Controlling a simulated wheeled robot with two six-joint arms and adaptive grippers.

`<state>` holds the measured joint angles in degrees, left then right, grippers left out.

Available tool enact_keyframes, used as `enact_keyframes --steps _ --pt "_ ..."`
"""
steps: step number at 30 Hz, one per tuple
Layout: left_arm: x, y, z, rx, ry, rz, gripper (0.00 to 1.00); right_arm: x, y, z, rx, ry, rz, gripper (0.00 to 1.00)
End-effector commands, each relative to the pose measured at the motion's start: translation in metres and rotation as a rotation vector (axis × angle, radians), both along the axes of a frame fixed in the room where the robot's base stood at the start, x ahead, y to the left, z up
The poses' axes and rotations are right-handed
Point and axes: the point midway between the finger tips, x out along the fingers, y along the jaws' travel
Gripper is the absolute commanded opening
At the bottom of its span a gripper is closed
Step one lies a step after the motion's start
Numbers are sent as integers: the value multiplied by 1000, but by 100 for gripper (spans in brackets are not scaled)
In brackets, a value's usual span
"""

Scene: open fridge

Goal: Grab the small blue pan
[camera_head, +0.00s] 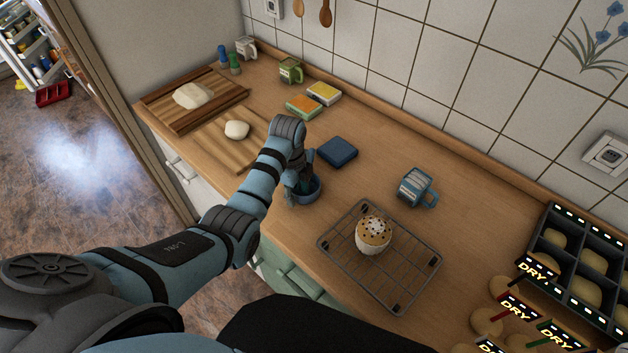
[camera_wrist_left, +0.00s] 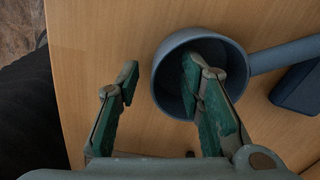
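The small blue pan (camera_head: 311,194) stands on the wooden counter below my left gripper, which partly hides it in the head view. In the left wrist view the round pan (camera_wrist_left: 172,72) is seen from above, with its handle running off to the right. My left gripper (camera_wrist_left: 160,82) is open, with green-padded fingers. One finger is over or inside the pan's bowl and the other is outside it on the left, so the near wall lies between them. I cannot tell whether either finger touches the pan. My right gripper is not in view.
A dark blue block (camera_head: 337,151) lies close behind the pan, near its handle. A wire rack (camera_head: 400,295) with a cupcake (camera_head: 373,234) is to the right, and a blue mug (camera_head: 415,187) behind it. Cutting boards (camera_head: 222,148) with dough lie to the left.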

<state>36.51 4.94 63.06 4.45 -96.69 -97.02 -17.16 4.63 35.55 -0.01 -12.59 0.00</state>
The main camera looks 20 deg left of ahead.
Motion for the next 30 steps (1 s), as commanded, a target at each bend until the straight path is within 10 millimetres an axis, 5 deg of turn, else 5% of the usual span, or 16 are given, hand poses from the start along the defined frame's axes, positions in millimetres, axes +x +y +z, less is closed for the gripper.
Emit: enact_keyframes --steps 7,14,30 --pt "-3 7 -8 1 -1 13 35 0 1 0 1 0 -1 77" --pt "-3 6 -7 1 -1 12 0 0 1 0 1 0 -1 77" --pt "0 2 2 0 -4 4 0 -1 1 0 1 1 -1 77"
